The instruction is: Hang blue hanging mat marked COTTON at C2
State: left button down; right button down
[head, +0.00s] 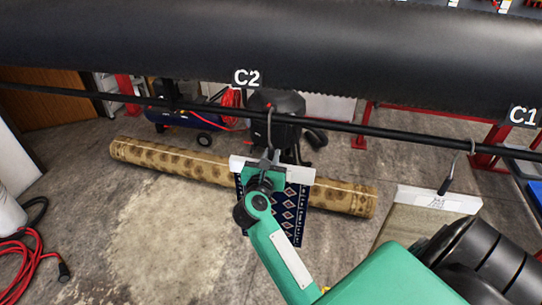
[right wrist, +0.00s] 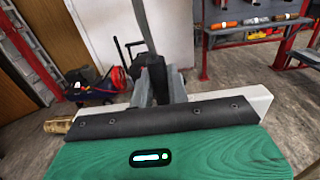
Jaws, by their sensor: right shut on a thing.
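The blue mat (head: 292,222) with a dark patterned face hangs below a white header bar (head: 300,175) in the head view. Its marking is not readable. A grey hook (head: 269,125) rises from the bar to the black rail (head: 350,128), just under the C2 sign (head: 246,78). I cannot tell whether the hook bears on the rail. My right gripper (head: 265,170) is shut on the mat's hanger at the hook's base and covers part of the mat. In the right wrist view, the fingers (right wrist: 158,88) grip below the hook stem. My left gripper is not in view.
A beige mat (head: 400,222) with a white bar hangs from the rail near the C1 sign (head: 523,116). A rolled patterned rug (head: 170,160) lies on the floor behind. A large black cylinder (head: 330,45) runs above the rail. The rail left of C2 is clear.

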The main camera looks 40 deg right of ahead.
jog(key=shift+f, duration=0.1)
jog(key=c, duration=1.3)
grip_release()
jog(key=shift+a+f, duration=0.1)
